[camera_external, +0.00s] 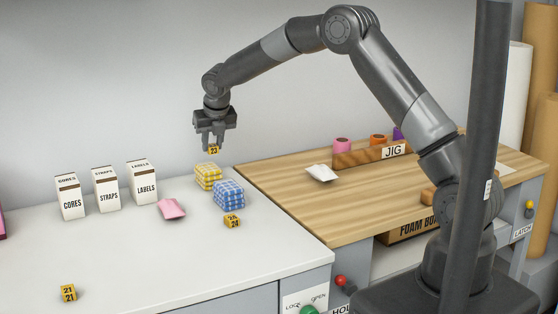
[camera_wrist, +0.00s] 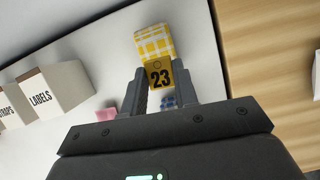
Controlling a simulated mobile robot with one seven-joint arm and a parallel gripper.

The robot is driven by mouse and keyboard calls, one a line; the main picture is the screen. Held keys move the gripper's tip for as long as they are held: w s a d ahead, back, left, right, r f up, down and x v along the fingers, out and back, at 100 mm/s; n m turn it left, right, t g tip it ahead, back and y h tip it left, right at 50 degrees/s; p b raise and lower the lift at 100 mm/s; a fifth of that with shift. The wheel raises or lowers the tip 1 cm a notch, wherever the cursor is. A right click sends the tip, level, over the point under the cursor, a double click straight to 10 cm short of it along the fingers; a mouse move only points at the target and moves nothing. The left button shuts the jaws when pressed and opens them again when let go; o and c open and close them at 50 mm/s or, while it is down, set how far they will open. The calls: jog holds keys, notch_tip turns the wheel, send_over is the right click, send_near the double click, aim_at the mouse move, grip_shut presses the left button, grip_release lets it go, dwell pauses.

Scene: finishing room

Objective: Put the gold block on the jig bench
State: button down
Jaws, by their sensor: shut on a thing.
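My gripper (camera_external: 213,146) is shut on a gold block (camera_external: 214,150) marked 23. It holds the block in the air above the white counter, over the yellow checked stack and left of the jig bench. In the wrist view the gold block (camera_wrist: 159,75) sits between the fingertips (camera_wrist: 160,88), its number facing the camera. The jig bench (camera_external: 290,205) has a wooden top with a JIG sign at its back; its edge also shows in the wrist view (camera_wrist: 265,60). Two other gold blocks stand on the white counter, one marked 24 (camera_external: 232,221) and one marked 21 (camera_external: 68,292).
The yellow checked stack (camera_external: 208,177) and blue checked stack (camera_external: 228,194) stand near the bench edge. Cartons, including LABELS (camera_external: 142,182), and a pink packet (camera_external: 171,209) are farther left. A white packet (camera_external: 321,173) lies on the bench; its front left is clear.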

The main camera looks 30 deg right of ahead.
jog(key=shift+d+r, duration=0.35)
jog(key=shift+d, duration=0.1)
jog(key=s+d+f+m+g+h, duration=0.2)
jog(key=d+m, duration=0.8)
jog(key=d, duration=2)
jog(key=s+d+r+m+g+h, duration=0.1)
jog(key=s+d+m+g, duration=0.1)
jog(key=s+d+m, duration=0.65)
jog(key=s+d+r+m+g+h, duration=0.1)
jog(key=s+d+m+g, duration=0.15)
jog(key=s+d, duration=1.05)
send_over(382, 169)
jog(key=a, duration=0.2)
jog(key=f, duration=0.7)
jog(key=shift+w+d, duration=0.2)
jog(key=shift+w, duration=0.05)
jog(key=shift+f+m, duration=0.3)
jog(key=shift+f, duration=1.6)
jog(key=shift+f, duration=0.15)
